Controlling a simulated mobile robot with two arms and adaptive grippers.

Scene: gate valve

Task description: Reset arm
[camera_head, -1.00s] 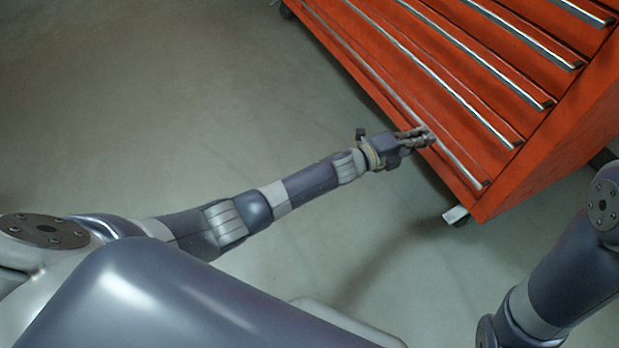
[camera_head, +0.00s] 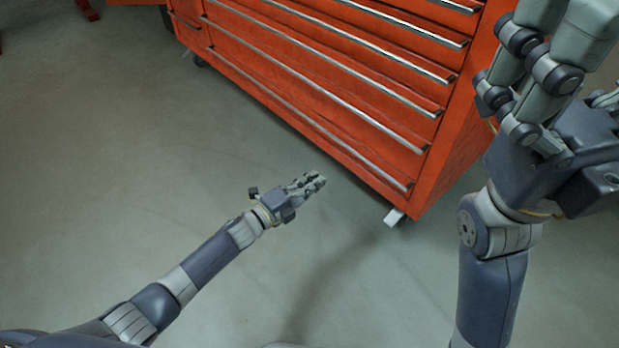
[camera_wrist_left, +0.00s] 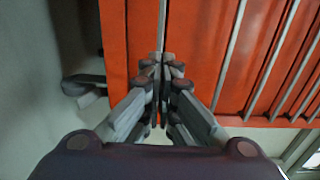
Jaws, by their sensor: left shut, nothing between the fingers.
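My left gripper (camera_head: 318,180) reaches up and right over the floor in the head view, in front of the red tool chest (camera_head: 330,80). It is apart from the chest's bottom drawer. In the left wrist view the left fingertips (camera_wrist_left: 158,60) are together with nothing between them, and the red chest front (camera_wrist_left: 230,50) shows beyond them. My right gripper (camera_head: 565,20) is large and close at the right edge of the head view, fingers pointing up. Its fingertips are partly cut off, so its opening is unclear.
The chest has several drawers with long silver handles (camera_head: 330,131) and stands on casters, one at its near corner (camera_head: 394,217). Bare grey floor (camera_head: 100,180) lies open to the left and in front. Dark objects stand at the far upper left.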

